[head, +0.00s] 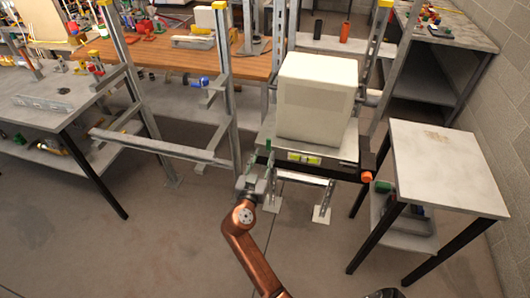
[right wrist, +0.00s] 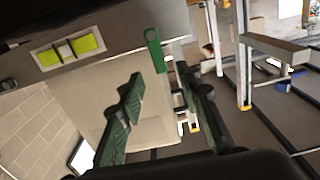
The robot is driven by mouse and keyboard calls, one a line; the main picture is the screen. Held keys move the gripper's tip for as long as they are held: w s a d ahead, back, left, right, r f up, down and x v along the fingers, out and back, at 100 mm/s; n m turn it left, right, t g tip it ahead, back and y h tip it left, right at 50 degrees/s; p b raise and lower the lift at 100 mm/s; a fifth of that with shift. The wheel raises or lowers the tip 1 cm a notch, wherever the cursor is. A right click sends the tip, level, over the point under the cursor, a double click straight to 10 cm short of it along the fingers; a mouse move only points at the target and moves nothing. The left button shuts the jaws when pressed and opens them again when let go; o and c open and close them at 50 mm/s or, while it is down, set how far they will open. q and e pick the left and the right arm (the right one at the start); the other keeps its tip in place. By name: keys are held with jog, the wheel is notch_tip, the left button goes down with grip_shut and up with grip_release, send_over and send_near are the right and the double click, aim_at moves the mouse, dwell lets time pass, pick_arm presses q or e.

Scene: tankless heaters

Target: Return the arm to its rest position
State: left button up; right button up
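My right arm is copper-coloured and reaches up from the bottom of the head view. Its gripper (head: 260,170) is just left of the front of the metal bench holding a white box (head: 316,98). In the right wrist view the gripper (right wrist: 165,88) has its two green fingers spread, with nothing between them. A small green tab (right wrist: 155,50) on the bench front is just beyond the fingertips. It also shows in the head view (head: 268,145). My left gripper is not in view.
Metal upright frames (head: 222,90) stand left of the box. A grey table (head: 52,98) is at the left and a small table (head: 445,168) at the right. An orange knob (head: 367,176) projects from the bench front. The floor (head: 130,240) at the lower left is clear.

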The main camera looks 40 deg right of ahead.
jog(key=shift+f, duration=0.1)
dwell(0.4)
